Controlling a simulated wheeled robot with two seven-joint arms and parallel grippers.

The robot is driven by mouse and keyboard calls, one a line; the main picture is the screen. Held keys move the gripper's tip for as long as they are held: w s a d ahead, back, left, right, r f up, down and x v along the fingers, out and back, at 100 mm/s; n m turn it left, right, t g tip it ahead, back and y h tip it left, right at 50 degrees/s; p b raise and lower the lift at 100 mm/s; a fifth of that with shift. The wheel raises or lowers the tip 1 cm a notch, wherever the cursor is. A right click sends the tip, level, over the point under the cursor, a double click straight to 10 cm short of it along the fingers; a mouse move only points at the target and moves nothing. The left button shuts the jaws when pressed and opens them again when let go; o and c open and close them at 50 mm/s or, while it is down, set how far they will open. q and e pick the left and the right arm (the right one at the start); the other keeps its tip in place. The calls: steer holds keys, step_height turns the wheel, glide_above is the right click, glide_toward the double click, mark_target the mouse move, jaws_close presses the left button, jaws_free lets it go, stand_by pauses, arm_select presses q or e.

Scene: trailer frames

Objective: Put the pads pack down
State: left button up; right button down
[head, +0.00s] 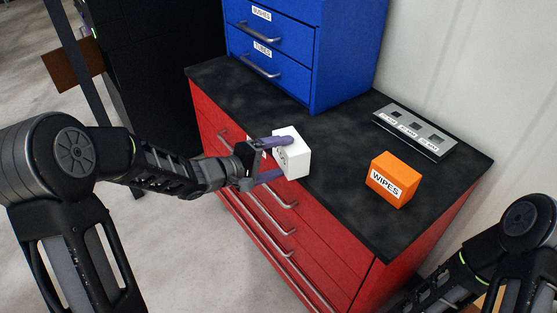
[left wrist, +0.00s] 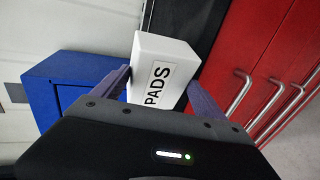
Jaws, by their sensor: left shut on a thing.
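The pads pack (head: 293,156) is a white box. My left gripper (head: 278,160) is shut on it, with one purple finger on each side. In the head view the pack is over or just in front of the front edge of the black cabinet top (head: 340,135); its exact height above the top I cannot tell. In the left wrist view the pack (left wrist: 160,68) shows its "PADS" label between the two fingers (left wrist: 158,88). In the head view my right arm shows at the lower right, but its gripper is out of the picture.
An orange wipes box (head: 392,180) stands on the right of the top. A grey panel with square openings (head: 409,132) lies behind it. A blue drawer unit (head: 290,60) stands at the back left. The top's middle is clear. Red drawers with handles (head: 285,232) face forward below.

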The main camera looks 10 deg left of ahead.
arm_select(q)
steer(key=shift+f, duration=0.25)
steer(key=o, duration=1.6)
steer(key=shift+c, duration=0.2)
steer(key=p+v, duration=0.1)
steer(key=v, duration=1.1)
